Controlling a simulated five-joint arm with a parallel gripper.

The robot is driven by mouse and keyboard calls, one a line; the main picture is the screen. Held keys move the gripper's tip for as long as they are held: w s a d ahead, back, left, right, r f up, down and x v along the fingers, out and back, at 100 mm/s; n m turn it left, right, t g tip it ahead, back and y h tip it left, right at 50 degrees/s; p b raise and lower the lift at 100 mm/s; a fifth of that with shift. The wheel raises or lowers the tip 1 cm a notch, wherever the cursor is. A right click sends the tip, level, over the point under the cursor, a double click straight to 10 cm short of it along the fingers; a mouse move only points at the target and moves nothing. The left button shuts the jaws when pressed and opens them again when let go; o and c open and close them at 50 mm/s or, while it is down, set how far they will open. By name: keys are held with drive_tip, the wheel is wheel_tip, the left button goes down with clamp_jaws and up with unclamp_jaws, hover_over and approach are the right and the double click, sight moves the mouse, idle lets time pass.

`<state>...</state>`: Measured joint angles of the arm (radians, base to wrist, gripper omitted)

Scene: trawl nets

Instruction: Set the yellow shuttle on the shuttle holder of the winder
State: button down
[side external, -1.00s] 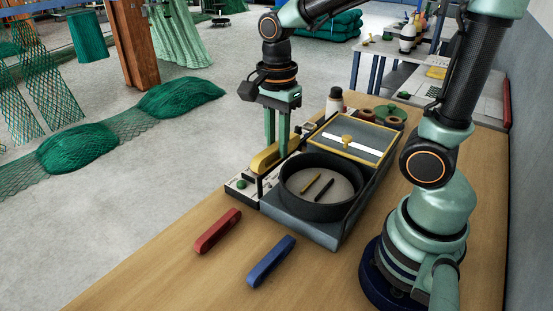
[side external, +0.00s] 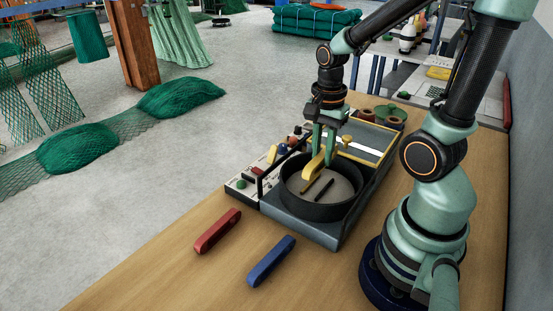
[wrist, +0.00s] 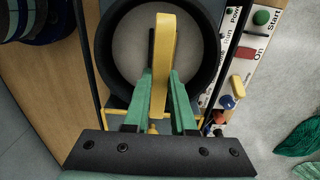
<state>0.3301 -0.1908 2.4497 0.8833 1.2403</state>
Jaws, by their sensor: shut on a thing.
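My gripper (side external: 324,146) is shut on the yellow shuttle (side external: 315,172) and holds it over the black round pan (side external: 290,201) of the winder. In the wrist view the shuttle (wrist: 164,45) lies lengthwise between the green fingers (wrist: 160,82) and reaches across the pan (wrist: 107,45). A dark bar (side external: 324,188) lies inside the pan, with a thin yellowish bar beside it partly hidden by the shuttle. Whether these bars form the shuttle holder, and whether the shuttle touches them, I cannot tell.
A red shuttle (side external: 218,231) and a blue shuttle (side external: 271,261) lie on the wooden table (side external: 165,270) in front. A panel with a green button (side external: 240,184) and coloured knobs runs along the pan's left side. A yellow-framed lid (side external: 372,151) is behind the pan.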

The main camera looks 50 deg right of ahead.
drive_tip(key=shift+f, duration=3.05)
drive_tip(key=shift+f, duration=0.25)
drive_tip(key=c, duration=0.7)
unclamp_jaws()
drive_tip(key=shift+o, duration=0.2)
wheel_tip(320, 180, up, 12)
